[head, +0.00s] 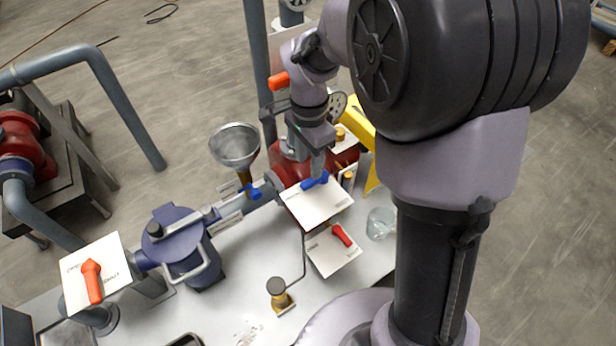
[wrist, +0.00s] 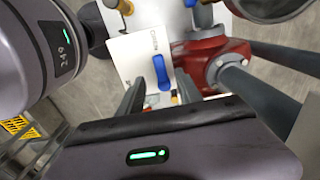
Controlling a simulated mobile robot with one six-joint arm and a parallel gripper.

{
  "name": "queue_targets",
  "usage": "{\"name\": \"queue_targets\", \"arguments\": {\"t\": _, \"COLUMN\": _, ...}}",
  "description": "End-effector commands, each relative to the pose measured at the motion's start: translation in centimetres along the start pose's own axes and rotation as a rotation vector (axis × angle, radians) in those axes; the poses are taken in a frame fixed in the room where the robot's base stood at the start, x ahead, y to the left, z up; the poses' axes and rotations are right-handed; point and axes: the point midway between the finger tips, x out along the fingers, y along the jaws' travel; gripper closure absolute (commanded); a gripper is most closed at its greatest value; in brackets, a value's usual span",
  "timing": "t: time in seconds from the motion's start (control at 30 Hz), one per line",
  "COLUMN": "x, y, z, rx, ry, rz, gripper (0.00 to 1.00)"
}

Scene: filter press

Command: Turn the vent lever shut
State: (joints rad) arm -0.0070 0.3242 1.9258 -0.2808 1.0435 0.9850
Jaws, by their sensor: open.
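A blue lever (head: 315,181) sits on a white plate (head: 318,206) in the middle of the bench. It also shows in the wrist view as a blue handle (wrist: 161,72) lying lengthwise on the white plate (wrist: 130,58). My gripper (head: 318,168) is right above the blue lever. In the wrist view its two fingers (wrist: 160,84) are apart, with the lever between them in the picture. I cannot tell whether they touch it. The plate's lettering is too small to read, so I cannot confirm which lever is the vent lever.
A red lever (head: 341,235) on another plate is just in front, and an orange-red lever (head: 92,282) is at the left. A small blue valve handle (head: 250,191) sits under a metal funnel (head: 234,146). A glass beaker (head: 381,223) stands close to my arm at the right.

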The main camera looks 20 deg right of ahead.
Motion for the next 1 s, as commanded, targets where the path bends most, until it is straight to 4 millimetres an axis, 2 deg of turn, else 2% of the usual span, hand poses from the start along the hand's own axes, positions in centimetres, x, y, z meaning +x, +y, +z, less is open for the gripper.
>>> {"name": "queue_targets", "arguments": {"t": 0.03, "x": 1.8, "y": 0.1, "z": 0.0, "rx": -0.001, "ry": -0.001, "rz": 0.003, "gripper": 0.58}}
{"name": "queue_targets", "arguments": {"t": 0.1, "x": 3.5, "y": 0.1, "z": 0.0, "rx": 0.000, "ry": -0.002, "rz": 0.003, "gripper": 0.58}}
{"name": "queue_targets", "arguments": {"t": 0.23, "x": 5.5, "y": 0.1, "z": 0.0, "rx": -0.001, "ry": -0.001, "rz": 0.001, "gripper": 0.58}}
{"name": "queue_targets", "arguments": {"t": 0.37, "x": 6.3, "y": 0.0, "z": 0.0, "rx": -0.001, "ry": -0.001, "rz": -0.001, "gripper": 0.58}}
{"name": "queue_targets", "arguments": {"t": 0.6, "x": 6.3, "y": 0.0, "z": 0.0, "rx": -0.001, "ry": 0.000, "rz": -0.001, "gripper": 0.58}}
{"name": "queue_targets", "arguments": {"t": 0.67, "x": 6.3, "y": 0.0, "z": 0.0, "rx": -0.001, "ry": 0.000, "rz": -0.001, "gripper": 0.68}}
{"name": "queue_targets", "arguments": {"t": 0.83, "x": 6.3, "y": 0.0, "z": 0.0, "rx": -0.001, "ry": 0.000, "rz": -0.001, "gripper": 1.00}}
{"name": "queue_targets", "arguments": {"t": 1.0, "x": 6.3, "y": 0.0, "z": 0.0, "rx": -0.002, "ry": 0.000, "rz": -0.001, "gripper": 1.00}}
